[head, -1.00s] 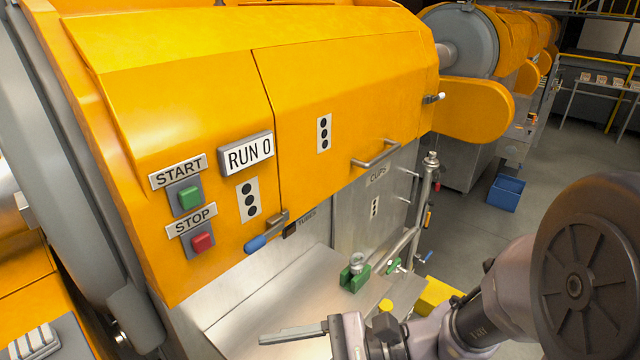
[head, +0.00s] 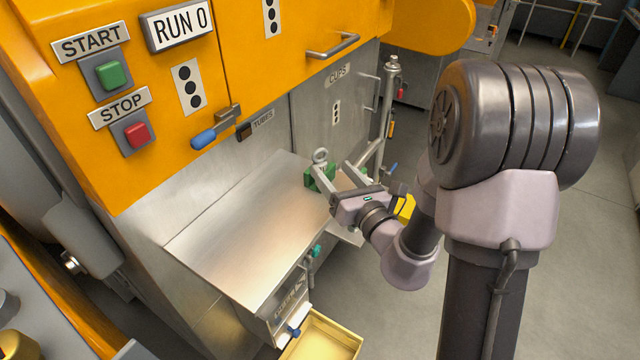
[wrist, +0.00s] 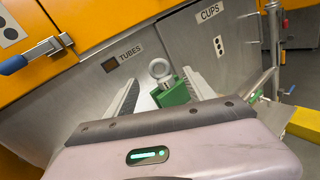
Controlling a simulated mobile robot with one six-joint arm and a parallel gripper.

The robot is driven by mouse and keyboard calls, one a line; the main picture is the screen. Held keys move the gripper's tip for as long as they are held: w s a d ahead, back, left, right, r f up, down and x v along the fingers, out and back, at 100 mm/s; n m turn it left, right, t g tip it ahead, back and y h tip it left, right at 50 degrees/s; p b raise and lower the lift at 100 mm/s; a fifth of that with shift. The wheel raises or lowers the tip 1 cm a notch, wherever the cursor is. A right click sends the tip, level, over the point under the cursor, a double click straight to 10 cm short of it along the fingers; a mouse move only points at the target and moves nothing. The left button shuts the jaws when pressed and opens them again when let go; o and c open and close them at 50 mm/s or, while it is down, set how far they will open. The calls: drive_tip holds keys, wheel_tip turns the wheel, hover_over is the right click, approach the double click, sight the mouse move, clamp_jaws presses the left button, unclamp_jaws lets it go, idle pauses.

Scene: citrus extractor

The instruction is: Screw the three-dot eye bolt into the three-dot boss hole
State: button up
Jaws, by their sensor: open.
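A steel eye bolt (head: 320,157) with a ring head stands upright in a green block (head: 318,180) on the steel shelf's far right. The eye bolt also shows in the wrist view (wrist: 159,69), with the green block (wrist: 174,94) below and right of it. No dot marks can be made out on the bolt. My gripper (head: 328,173) is open, its fingers pointing toward the block; in the wrist view the eye bolt appears between the two fingers (wrist: 161,78). Whether the fingers touch anything cannot be told. I cannot make out the three-dot boss hole.
The steel shelf (head: 240,225) is otherwise bare. Three-dot plates mark the orange panel (head: 188,87) and the CUPS door (head: 336,112). A blue-handled latch (head: 210,132) sticks out above the shelf. A yellow tray (head: 325,338) is below. A vertical pipe (head: 387,105) stands right of the door.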

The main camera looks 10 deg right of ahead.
sight(320, 162)
drive_tip(key=x, duration=0.9)
drive_tip(key=shift+w+a+r+b, duration=0.1)
drive_tip(key=shift+w+r+b, duration=0.1)
drive_tip(key=shift+w+b, duration=0.2)
clamp_jaws()
